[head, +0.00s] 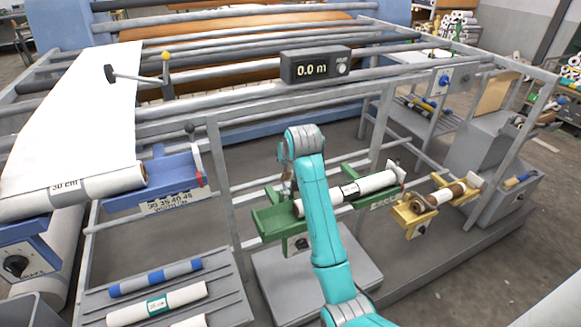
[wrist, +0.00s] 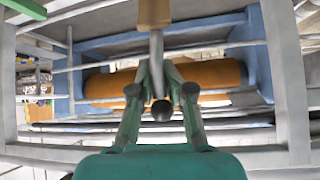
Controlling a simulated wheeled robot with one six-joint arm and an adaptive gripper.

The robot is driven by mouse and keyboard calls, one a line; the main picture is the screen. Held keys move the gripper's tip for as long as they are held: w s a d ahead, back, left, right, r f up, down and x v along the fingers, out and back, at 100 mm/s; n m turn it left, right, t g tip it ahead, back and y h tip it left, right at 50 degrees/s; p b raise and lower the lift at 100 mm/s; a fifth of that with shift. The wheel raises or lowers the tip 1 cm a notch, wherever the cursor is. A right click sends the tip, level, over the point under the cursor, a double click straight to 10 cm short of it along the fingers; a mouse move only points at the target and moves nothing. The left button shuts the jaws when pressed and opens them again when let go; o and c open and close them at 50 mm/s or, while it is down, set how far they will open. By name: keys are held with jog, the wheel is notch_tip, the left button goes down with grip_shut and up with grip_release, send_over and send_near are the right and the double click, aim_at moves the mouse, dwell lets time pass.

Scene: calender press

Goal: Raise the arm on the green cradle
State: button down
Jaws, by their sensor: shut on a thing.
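The green cradle (head: 275,219) is mounted on the front of the press in the middle of the head view. A white roll (head: 375,183) with a dark-edged band lies along it. My turquoise arm passes in front and hides part of the cradle and roll. My gripper (head: 287,186) is small and partly hidden at the cradle's left part. In the wrist view my gripper (wrist: 161,88) is shut on a pale rod (wrist: 156,48) with a dark round knob (wrist: 162,110) at its end. I cannot tell the rod's exact tilt in the head view.
A blue cradle (head: 150,190) stands to the left, a yellow cradle (head: 408,217) to the right. A rack (head: 225,285) with several rolls is at lower left. A grey post (head: 221,185) and rails (head: 240,92) frame the space. A counter box (head: 314,66) reads 0.0 m.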

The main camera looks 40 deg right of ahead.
jog(key=shift+g, duration=0.6)
jog(key=shift+w+d+f, duration=0.1)
jog(key=shift+w+d, duration=0.15)
jog(key=shift+w, duration=0.65)
jog(key=shift+w+d+r, duration=0.1)
jog(key=shift+w+d, duration=0.1)
jog(key=shift+w, duration=0.75)
jog(key=shift+w+d+f, duration=0.1)
jog(key=shift+w+d, duration=0.15)
jog(key=shift+w, duration=0.65)
jog(key=shift+w+a, duration=0.1)
jog(key=shift+w, duration=0.1)
jog(key=c, duration=1.3)
grip_release()
jog(key=shift+o, duration=0.5)
jog(key=shift+s+f, duration=0.1)
jog(key=shift+f, duration=0.1)
